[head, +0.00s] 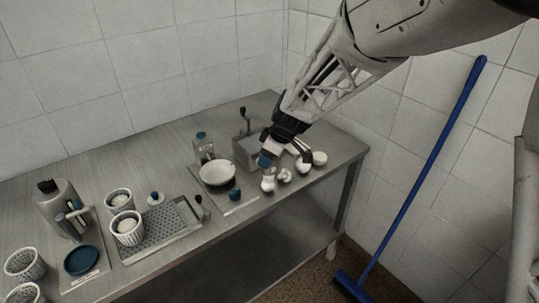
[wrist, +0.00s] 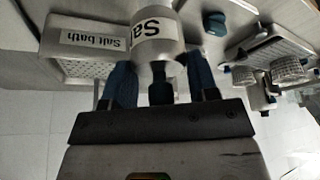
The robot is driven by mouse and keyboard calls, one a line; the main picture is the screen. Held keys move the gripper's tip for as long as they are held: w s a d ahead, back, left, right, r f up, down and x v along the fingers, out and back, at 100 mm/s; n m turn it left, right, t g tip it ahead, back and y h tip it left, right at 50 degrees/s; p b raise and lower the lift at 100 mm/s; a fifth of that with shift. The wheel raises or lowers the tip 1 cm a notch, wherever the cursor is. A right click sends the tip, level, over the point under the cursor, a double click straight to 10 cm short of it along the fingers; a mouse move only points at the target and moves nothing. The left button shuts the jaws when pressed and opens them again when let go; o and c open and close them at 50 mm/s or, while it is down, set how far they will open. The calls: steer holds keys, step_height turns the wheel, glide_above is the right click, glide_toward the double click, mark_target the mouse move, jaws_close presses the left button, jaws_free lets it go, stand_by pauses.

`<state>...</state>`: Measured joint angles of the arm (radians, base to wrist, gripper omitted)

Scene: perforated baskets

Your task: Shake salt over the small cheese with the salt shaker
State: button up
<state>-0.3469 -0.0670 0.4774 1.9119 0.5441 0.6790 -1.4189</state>
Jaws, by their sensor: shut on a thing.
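My gripper (head: 268,158) is over the right end of the metal table. In the wrist view, its two blue fingers (wrist: 160,72) are shut on a grey metal salt shaker (wrist: 152,42), whose label reads "Sa". In the head view the shaker is hard to make out at the fingers. Several small white lumps (head: 303,166) lie below and beside the gripper. I cannot tell which of them is the small cheese. White contents also show in a perforated basket (head: 128,240) at the left.
A metal box (wrist: 55,45) labelled "Salt bath" stands behind my gripper. A white bowl (head: 217,174), a blue-capped bottle (head: 204,150) and a small blue cup (head: 234,196) are left of it. A perforated tray (head: 165,228) lies farther left. A blue broom (head: 420,180) leans at the right.

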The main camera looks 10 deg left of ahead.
steer(key=shift+s+a, duration=0.25)
steer(key=shift+s, duration=0.95)
steer(key=shift+w, duration=0.1)
steer(key=shift+w+d, duration=0.2)
steer(key=shift+w, duration=0.55)
steer(key=shift+w+d, duration=0.15)
steer(key=shift+w, duration=0.6)
steer(key=shift+s, duration=0.1)
steer(key=shift+s+a, duration=0.2)
steer(key=shift+s, duration=0.55)
steer(key=shift+s+a, duration=0.15)
steer(key=shift+s, duration=0.55)
steer(key=shift+w+d, duration=0.2)
steer(key=shift+w, duration=0.6)
steer(key=shift+w+d, duration=0.15)
steer(key=shift+w, duration=0.6)
